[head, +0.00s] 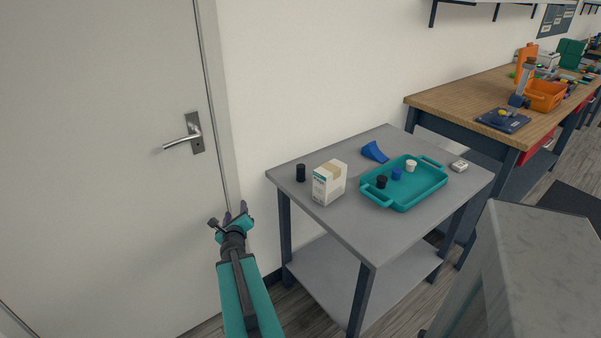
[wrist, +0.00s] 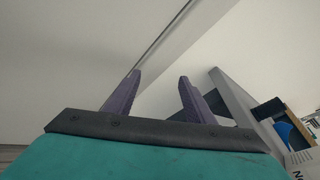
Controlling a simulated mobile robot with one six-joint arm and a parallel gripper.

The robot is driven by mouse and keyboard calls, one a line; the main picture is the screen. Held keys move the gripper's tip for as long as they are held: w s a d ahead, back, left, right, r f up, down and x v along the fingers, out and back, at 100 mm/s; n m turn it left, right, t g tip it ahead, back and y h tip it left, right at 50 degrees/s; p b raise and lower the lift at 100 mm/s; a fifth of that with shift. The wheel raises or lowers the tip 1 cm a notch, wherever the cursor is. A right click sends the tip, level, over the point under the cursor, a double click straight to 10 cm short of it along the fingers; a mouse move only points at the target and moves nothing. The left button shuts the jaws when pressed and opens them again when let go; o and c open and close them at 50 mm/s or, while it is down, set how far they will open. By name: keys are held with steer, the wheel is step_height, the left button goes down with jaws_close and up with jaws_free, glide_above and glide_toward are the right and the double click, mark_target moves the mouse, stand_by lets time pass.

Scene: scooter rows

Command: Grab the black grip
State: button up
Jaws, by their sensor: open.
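Two black cylinders that could be the grip show in the head view. One black grip (head: 301,173) stands upright on the grey table (head: 386,226), left of a white box. A shorter black piece (head: 382,181) is in the teal tray (head: 407,203), beside a blue piece (head: 397,173) and a white piece (head: 411,165). My gripper (head: 229,214) is left of the table, in front of the door side, apart from everything. In the wrist view its two purple fingers (wrist: 160,95) stand apart with nothing between them.
The white box (head: 329,183) stands close to the upright black grip. A blue wedge (head: 375,152) lies behind the tray and a small white item (head: 459,166) to its right. A wooden bench (head: 480,95) stands at the back right. The table's front part is clear.

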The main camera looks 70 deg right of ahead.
steer(key=s+d+r+m+g+h, duration=0.3)
steer(key=s+d+r+m, duration=0.35)
steer(key=s, duration=0.25)
steer(key=m+g+h, duration=0.2)
steer(key=m+g, duration=0.2)
steer(key=m, duration=0.2)
glide_toward(300, 171)
steer(key=shift+d+r, duration=0.15)
steer(key=shift+d, duration=0.7)
steer(key=shift+d+b, duration=0.2)
steer(key=shift+b, duration=0.35)
steer(key=shift+d+f+b, duration=0.2)
steer(key=shift+d+b, duration=0.8)
steer(key=shift+b, duration=0.15)
steer(key=shift+d+r, duration=0.2)
steer(key=shift+d, duration=0.55)
steer(key=shift+w+d+p, duration=0.15)
steer(key=shift+d+p, duration=0.3)
steer(key=shift+d, duration=1.8)
steer(key=shift+d, duration=0.15)
steer(key=shift+w+d+f+p, duration=0.15)
steer(key=shift+d+p, duration=0.45)
steer(key=shift+d, duration=1.85)
